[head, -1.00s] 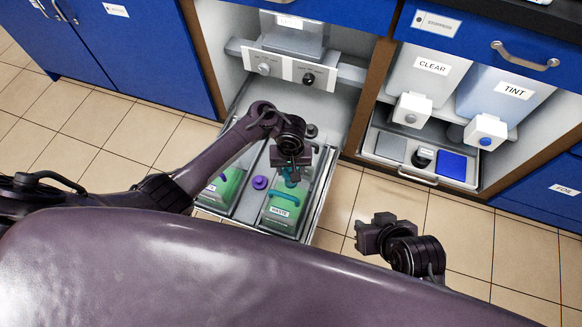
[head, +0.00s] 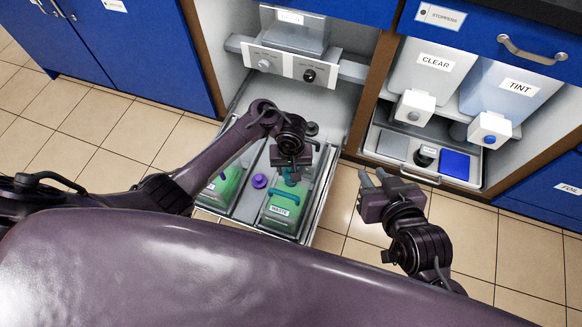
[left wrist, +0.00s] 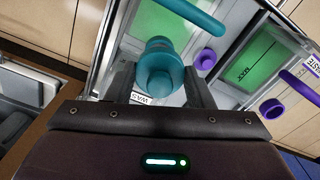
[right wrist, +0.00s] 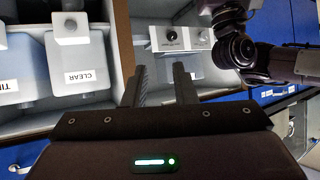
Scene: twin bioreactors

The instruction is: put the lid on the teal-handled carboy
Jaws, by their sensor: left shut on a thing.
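The teal-handled carboy (head: 280,213), with green contents and a WASTE label, stands in the right part of the pulled-out tray. It also shows in the left wrist view (left wrist: 153,22), with its teal handle (left wrist: 200,18). My left gripper (head: 291,174) is over the back end of this carboy. It is shut on the teal lid (left wrist: 160,72), which shows between its fingers in the left wrist view. The lid hides the carboy's mouth, so I cannot tell whether it touches. My right gripper (head: 372,182) is open and empty, out over the floor right of the tray.
A purple-handled carboy (head: 222,188) stands in the tray's left part, partly behind my left arm. A purple lid (head: 259,181) lies between the carboys. CLEAR (head: 432,75) and TINT (head: 508,90) containers stand in the right cabinet. Open tiled floor lies right of the tray.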

